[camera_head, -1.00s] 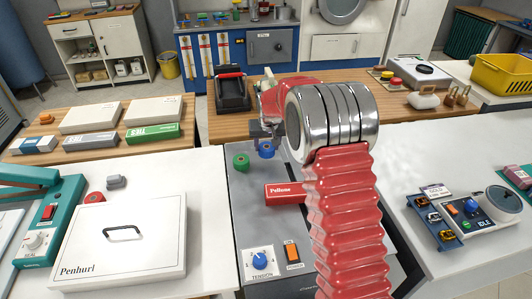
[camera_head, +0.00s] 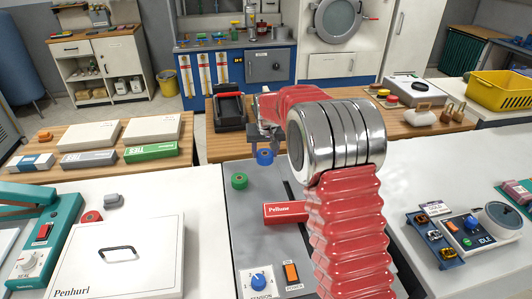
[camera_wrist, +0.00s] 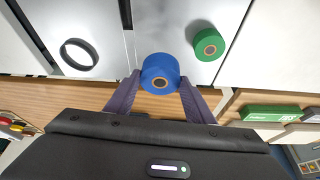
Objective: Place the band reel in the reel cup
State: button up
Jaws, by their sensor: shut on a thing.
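My gripper (camera_wrist: 158,92) is shut on a blue reel (camera_wrist: 160,73), with one dark finger on each side of it. The blue reel also shows below the gripper in the head view (camera_head: 264,157), and looks held above the grey machine top (camera_head: 240,210). A green reel (camera_head: 239,181) stands on that top to the left; it is at upper right in the wrist view (camera_wrist: 208,44). A black ring (camera_wrist: 79,54), which looks like the reel cup, is at upper left in the wrist view. My arm hides it in the head view.
A red Pellune block (camera_head: 286,212) lies on the machine near my arm. A white lidded case (camera_head: 118,258) and a teal sealer (camera_head: 38,250) are at left. A black holder (camera_head: 230,110) stands on the wooden table behind.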

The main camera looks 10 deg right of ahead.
jog(key=w+d, duration=0.2)
jog(key=d, duration=0.9)
jog(key=w+d, duration=0.3)
jog(key=d, duration=0.8)
jog(key=shift+w+m, duration=0.3)
jog(key=shift+w, duration=0.05)
jog(key=shift+d, duration=0.1)
jog(key=shift+f, duration=2.45)
jog(key=shift+f, duration=2.5)
jog(key=shift+f, duration=0.1)
